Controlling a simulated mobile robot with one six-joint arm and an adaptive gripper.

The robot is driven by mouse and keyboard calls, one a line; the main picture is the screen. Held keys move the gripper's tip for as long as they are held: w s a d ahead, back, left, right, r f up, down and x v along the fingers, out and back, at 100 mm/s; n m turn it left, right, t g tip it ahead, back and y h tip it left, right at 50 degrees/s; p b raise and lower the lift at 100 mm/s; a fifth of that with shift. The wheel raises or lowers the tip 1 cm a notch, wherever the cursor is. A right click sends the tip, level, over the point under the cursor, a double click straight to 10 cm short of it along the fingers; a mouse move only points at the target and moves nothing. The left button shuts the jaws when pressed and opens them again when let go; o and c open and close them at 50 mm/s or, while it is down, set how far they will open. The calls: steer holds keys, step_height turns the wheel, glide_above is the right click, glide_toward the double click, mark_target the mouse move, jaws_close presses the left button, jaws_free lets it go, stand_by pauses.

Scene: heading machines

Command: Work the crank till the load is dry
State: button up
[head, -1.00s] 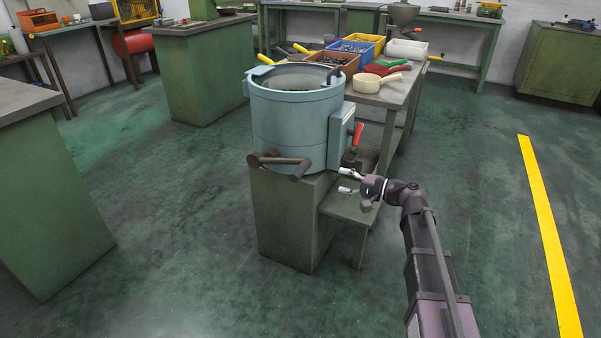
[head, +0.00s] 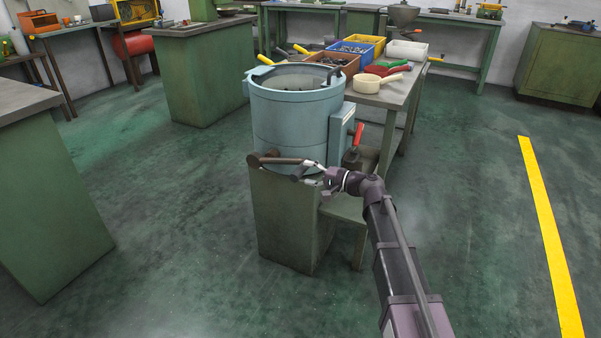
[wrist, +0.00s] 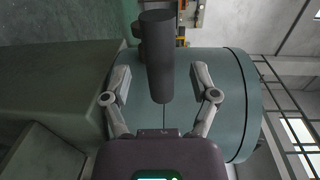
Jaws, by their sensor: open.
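The light blue drum (head: 290,115) stands upright on a green pedestal. Its dark crank (head: 278,160) is on the front, low down, with the arm lying roughly level and the grip at its right end. My gripper (head: 313,174) is open at that grip, coming from the right. In the wrist view the dark cylindrical crank grip (wrist: 157,55) lies between the two spread fingers, with a gap on each side. The drum wall (wrist: 225,105) shows behind it. The load inside the drum cannot be made out.
A red-handled lever (head: 358,133) sits on the drum's right side, above a small green ledge (head: 345,207). A green cabinet (head: 45,190) stands at left. The floor in front is clear.

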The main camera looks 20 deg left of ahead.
mark_target(305, 172)
steer(key=shift+w+a+f, duration=0.1)
steer(key=shift+w+a, duration=0.05)
steer(key=shift+a, duration=1.35)
jaws_close()
